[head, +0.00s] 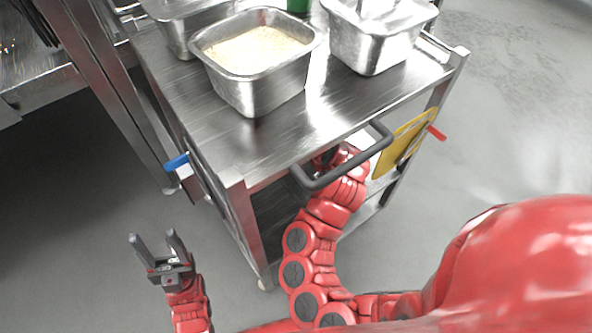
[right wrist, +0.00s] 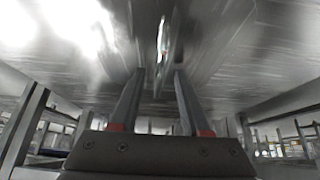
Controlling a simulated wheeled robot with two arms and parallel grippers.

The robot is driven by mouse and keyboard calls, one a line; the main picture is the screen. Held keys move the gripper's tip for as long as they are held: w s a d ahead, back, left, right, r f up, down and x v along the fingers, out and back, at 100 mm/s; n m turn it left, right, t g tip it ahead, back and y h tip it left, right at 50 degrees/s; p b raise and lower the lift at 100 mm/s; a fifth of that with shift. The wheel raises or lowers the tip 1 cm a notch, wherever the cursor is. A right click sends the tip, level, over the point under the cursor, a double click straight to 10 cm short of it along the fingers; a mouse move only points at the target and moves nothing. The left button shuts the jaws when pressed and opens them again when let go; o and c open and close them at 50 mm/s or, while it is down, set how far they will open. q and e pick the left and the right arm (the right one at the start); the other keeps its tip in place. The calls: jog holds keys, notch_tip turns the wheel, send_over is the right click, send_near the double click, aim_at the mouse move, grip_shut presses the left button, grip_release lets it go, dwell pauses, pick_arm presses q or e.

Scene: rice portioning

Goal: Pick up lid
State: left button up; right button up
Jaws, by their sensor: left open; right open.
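A metal pan (head: 375,50) stands at the back right of the cart top. A shiny metal piece that looks like a lid (head: 372,10) is on it, partly cut off by the top edge. An open metal pan (head: 258,92) of pale rice (head: 255,50) stands left of it. My left gripper (head: 155,238) is open and empty over the floor, left of the cart and away from the pans. My right arm reaches to the cart's front edge; its gripper is mostly hidden in the head view. In the right wrist view my right gripper (right wrist: 155,75) is open, with nothing seen held.
The metal cart (head: 215,140) has a dark handle (head: 345,165) at its front, close to my right arm. A yellow flat item (head: 403,140) hangs on its right side. Another pan (head: 185,35) stands at the back left. The cart top's front is clear.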

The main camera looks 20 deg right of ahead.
jog(key=shift+w+f, duration=0.15)
jog(key=shift+f, duration=0.15)
jog(key=shift+r, duration=0.15)
grip_shut()
dwell(1.1)
